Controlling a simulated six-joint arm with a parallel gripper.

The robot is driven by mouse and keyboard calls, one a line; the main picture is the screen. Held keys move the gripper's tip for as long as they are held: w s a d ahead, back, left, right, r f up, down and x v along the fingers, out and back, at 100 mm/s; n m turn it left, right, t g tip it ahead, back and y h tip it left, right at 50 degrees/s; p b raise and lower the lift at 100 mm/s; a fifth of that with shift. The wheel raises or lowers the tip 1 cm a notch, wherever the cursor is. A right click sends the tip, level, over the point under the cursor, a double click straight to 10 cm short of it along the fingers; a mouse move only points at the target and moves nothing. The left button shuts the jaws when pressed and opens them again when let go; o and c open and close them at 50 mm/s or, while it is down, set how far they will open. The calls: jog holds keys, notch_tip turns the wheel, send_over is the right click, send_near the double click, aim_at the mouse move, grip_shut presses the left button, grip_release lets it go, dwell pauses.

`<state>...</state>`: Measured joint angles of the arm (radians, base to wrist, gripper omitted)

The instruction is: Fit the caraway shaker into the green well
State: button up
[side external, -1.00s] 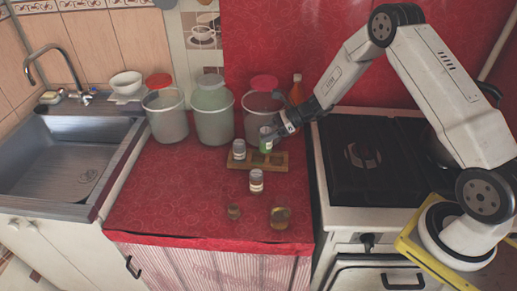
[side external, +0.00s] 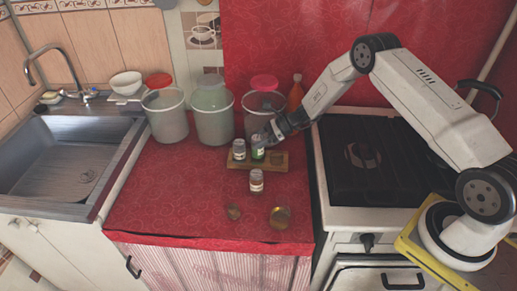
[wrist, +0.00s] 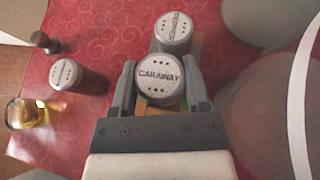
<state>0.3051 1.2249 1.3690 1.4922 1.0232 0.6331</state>
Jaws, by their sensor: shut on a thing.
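The caraway shaker (wrist: 160,82) has a grey lid reading CARAWAY in the wrist view. The shaker is about upright at the wooden rack (side external: 275,167), right of another grey-lidded shaker (side external: 239,150) that stands in the rack.
A third shaker (side external: 256,181) stands on the red cloth in front of the rack. A small brown object (side external: 232,212) and an amber glass (side external: 279,217) are nearer the front edge. Large jars (side external: 214,125) stand behind the rack; the stove (side external: 365,165) is to the right.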

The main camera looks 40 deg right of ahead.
jog(key=shift+f, duration=1.2)
jog(key=shift+f, duration=0.1)
jog(key=o, duration=1.3)
jog(key=shift+s+d+r, duration=0.25)
jog(key=shift+d+r, duration=0.15)
jog(key=shift+d, duration=0.05)
jog(key=v, duration=1.1)
jog(key=shift+a, duration=0.1)
